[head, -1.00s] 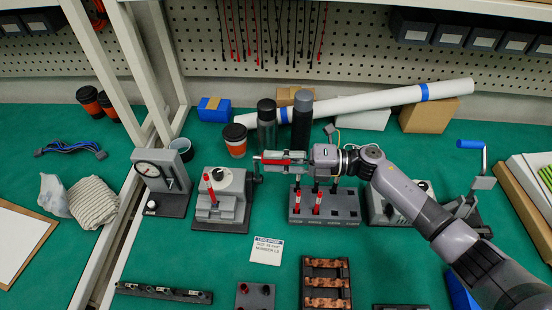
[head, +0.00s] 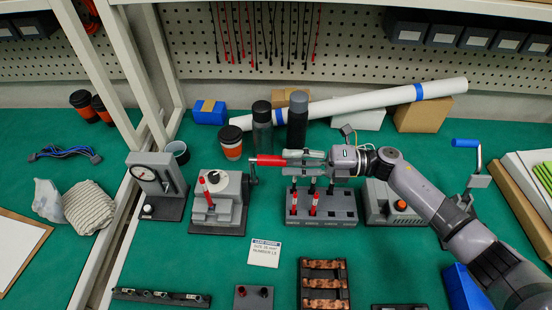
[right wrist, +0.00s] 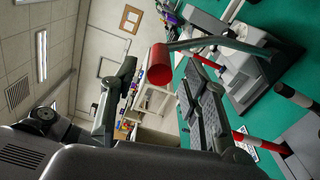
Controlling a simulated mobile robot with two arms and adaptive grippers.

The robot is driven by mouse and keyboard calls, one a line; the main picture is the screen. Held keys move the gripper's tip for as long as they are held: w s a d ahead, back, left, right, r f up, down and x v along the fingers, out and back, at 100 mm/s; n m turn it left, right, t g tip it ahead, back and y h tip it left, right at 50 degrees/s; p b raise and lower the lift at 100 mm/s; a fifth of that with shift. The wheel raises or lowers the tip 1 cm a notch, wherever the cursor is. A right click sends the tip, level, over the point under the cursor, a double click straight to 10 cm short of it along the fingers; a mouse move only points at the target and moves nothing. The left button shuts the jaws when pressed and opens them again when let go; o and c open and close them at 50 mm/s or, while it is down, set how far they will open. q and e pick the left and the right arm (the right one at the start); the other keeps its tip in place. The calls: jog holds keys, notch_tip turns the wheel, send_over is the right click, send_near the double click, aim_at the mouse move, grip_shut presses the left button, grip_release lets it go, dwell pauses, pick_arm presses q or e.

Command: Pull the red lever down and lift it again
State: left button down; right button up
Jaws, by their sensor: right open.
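The red lever is a crank with a red grip (head: 269,160) on the right side of a grey device (head: 219,200) that also has a small red-tipped handle on its front. The red grip lies roughly level in the head view and points right toward my right gripper (head: 290,162). My right gripper is open, just right of the grip's end. In the right wrist view the red grip (right wrist: 160,65) shows end-on near the tips of the two spread fingers, on a grey arm (right wrist: 210,43). I cannot tell whether a finger touches it. My left gripper is not in view.
A grey holder (head: 320,215) with red-and-white tools stands below my right gripper. Dark bottles (head: 262,128) and an orange-sleeved cup (head: 231,146) stand behind. A gauge stand (head: 156,179) is left of the device. Green bench (head: 215,265) in front is partly clear.

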jog(key=d, duration=0.6)
jog(key=shift+s+d, duration=0.4)
jog(key=shift+r, duration=0.1)
